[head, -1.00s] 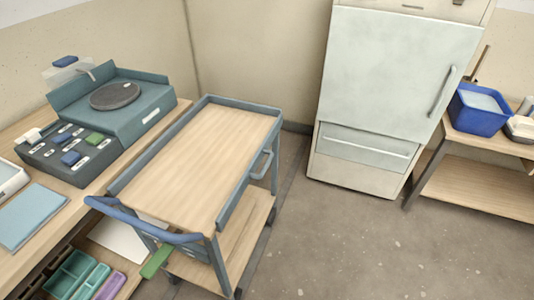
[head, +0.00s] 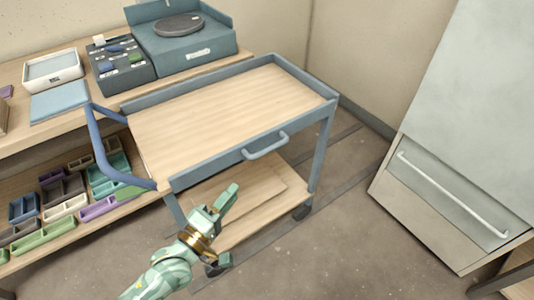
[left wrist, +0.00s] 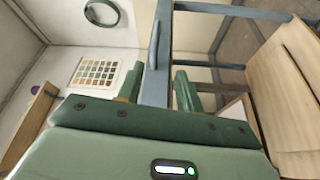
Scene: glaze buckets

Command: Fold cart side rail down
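The cart (head: 225,103) has a wooden top with blue-grey rails around it. Its near long side rail (head: 222,163) runs along the top's edge and carries a loop handle (head: 265,147). My left gripper (head: 226,198) is in front of the cart, below and left of the handle in the picture, over the lower shelf. In the left wrist view its two fingers (left wrist: 160,88) are apart. A blue-grey bar with a handle (left wrist: 155,45) shows between and beyond them; I cannot tell whether they touch it. My right gripper is not in view.
A workbench (head: 60,120) with a turntable box (head: 185,40) stands behind the cart, with several small trays on its lower shelf. A pale cabinet (head: 440,180) stands to the right. The floor (head: 330,240) between cart and cabinet is clear.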

